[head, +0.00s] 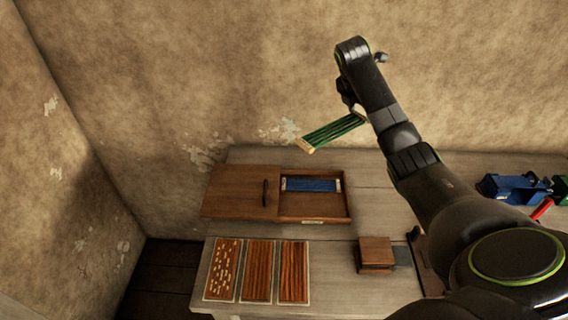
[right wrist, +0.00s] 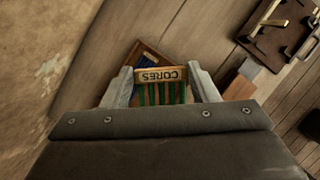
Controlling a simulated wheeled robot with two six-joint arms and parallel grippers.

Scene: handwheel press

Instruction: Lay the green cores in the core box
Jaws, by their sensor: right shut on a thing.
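My right gripper (head: 352,108) is shut on the green cores (head: 332,131), a flat green-striped piece with tan ends, held tilted in the air above and behind the core box. In the right wrist view the green cores (right wrist: 160,93) sit between the two fingers, with a tan end lettered CORES, upside down. The wooden core box (head: 314,208) lies on the table, its right part open with a blue striped piece (head: 311,185) inside. A wooden panel with a dark handle (head: 238,190) lies at its left. My left gripper is not in view.
Three orange-brown panels (head: 257,271) lie at the table's front left. A wooden block (head: 375,253) stands front right of the box. Blue tooling (head: 513,187) and green and red parts are at the far right. The wall stands close behind the table.

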